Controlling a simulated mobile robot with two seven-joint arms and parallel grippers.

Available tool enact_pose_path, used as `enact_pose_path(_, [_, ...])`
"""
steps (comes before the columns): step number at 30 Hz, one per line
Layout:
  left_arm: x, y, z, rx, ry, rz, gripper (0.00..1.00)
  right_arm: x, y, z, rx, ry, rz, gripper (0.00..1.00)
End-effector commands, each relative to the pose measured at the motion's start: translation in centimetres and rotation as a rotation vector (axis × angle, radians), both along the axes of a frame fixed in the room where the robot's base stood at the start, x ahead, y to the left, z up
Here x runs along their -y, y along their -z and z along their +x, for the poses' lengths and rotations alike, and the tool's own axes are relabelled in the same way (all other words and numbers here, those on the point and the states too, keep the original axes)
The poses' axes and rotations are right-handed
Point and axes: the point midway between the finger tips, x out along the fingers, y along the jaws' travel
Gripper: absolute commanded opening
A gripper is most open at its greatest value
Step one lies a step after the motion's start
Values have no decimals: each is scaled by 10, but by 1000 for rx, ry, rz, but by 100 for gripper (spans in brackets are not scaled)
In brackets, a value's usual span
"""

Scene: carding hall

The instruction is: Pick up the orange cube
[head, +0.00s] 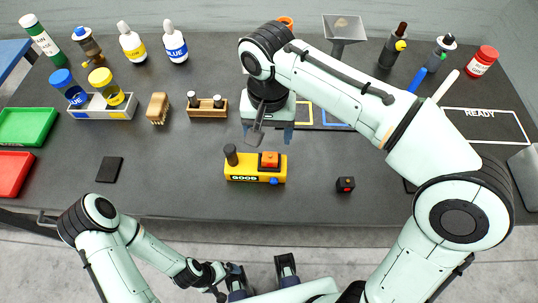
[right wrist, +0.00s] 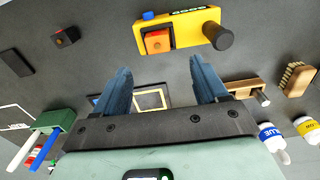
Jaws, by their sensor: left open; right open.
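The orange cube (head: 269,160) sits on the yellow block marked GOOD (head: 240,172), next to its dark upright knob. In the right wrist view the cube (right wrist: 157,41) shows ahead of the fingertips, on the yellow block (right wrist: 183,30). My right gripper (head: 269,134) is open and empty, above the table just behind the yellow block. Its two blue fingers (right wrist: 164,76) are spread apart, with the cube beyond them and not touched. My left gripper (head: 262,274) is open and empty, low in front of the table's near edge.
A small black cube with a red top (head: 345,184) lies to the right. A dark flat pad (head: 109,169) lies to the left. A wooden rack (head: 207,112), brush (head: 158,108), bottles (head: 174,42) and green tray (head: 26,127) stand left and behind. The front middle of the table is mostly clear.

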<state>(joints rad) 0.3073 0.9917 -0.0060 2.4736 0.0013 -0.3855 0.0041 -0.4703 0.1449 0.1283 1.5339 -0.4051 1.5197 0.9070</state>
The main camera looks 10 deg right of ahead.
Motion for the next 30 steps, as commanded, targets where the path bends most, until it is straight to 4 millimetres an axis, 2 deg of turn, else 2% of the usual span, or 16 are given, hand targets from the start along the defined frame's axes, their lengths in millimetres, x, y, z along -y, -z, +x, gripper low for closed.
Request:
enact_pose_path(1, [0,5,-2,-2,0,0,100,1,13,-1,-3,1,-1,72])
enact_pose_path(3, [0,7,-2,-3,0,0,100,1,24,-1,-3,0,-1,72])
enact_pose_path(11, [0,11,-3,-3,0,0,100,1,44,0,-1,0,-1,72])
enact_pose_path(19, [0,19,-5,-6,0,0,100,4,83,-2,-3,0,-1,72])
enact_pose_path(23, [0,20,-6,-7,0,0,100,4,92,-2,-1,0,0,72])
enact_pose_path(29, [0,20,-5,-7,0,0,100,4,92,-2,0,0,1,72])
enact_pose_path(30, [0,20,-5,-7,0,0,100,4,92,-2,0,0,0,69])
